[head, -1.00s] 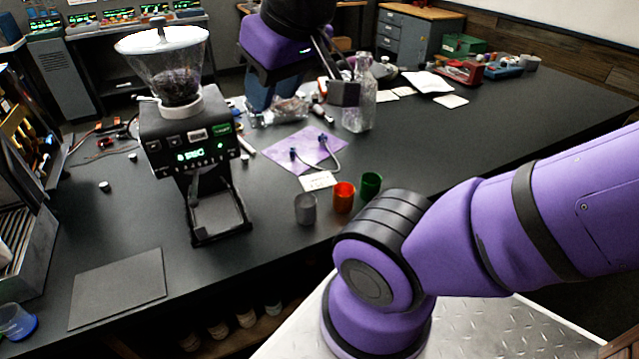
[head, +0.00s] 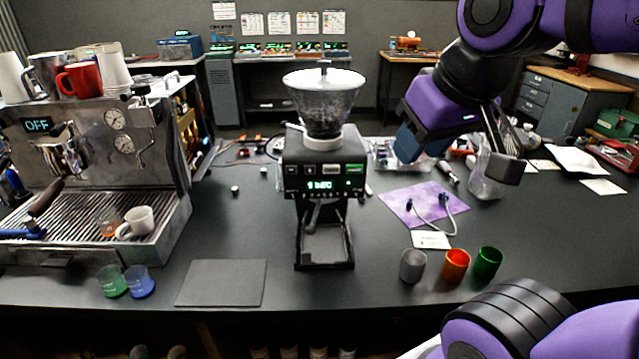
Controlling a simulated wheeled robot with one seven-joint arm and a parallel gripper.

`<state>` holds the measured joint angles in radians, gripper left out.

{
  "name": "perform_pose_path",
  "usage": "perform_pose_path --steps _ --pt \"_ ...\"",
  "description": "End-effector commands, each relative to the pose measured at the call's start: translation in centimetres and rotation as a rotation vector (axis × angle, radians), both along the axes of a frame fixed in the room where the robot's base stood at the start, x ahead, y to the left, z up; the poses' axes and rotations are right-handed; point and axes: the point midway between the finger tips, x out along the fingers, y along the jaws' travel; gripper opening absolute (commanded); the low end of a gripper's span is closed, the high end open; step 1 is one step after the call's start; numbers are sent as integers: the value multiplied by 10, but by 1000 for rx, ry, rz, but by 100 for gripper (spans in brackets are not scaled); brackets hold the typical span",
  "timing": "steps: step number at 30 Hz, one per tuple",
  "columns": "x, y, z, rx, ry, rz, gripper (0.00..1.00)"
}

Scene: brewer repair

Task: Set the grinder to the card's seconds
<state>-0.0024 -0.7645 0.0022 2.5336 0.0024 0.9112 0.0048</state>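The grinder (head: 318,160) stands upright on the dark table in the middle of the head view, with a clear hopper (head: 323,100) of dark beans on top. Its front display (head: 322,185) glows with small green characters that I cannot read surely, and a green button (head: 355,168) sits above it at the right. A small white card (head: 431,240) lies flat on the table to the right of the grinder; its writing is too small to read. My gripper (head: 505,160) is raised above the table to the right of the grinder, apart from it. Its fingers look spread, with nothing seen between them.
An espresso machine (head: 90,150) showing OFF stands at the left. Grey (head: 413,266), orange (head: 456,265) and green (head: 488,262) cups stand near the front edge. A dark mat (head: 222,283) lies front left.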

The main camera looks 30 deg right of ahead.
Motion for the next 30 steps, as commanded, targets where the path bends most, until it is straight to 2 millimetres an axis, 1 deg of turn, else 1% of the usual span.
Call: perform_pose_path --steps 8,11,12,13,30 --pt "0 0 0 0 0 0 37" --pt "0 0 0 0 0 0 16" --pt "0 0 0 0 0 0 7" --pt "0 0 0 0 0 0 0" --pt "0 0 0 0 0 0 0"
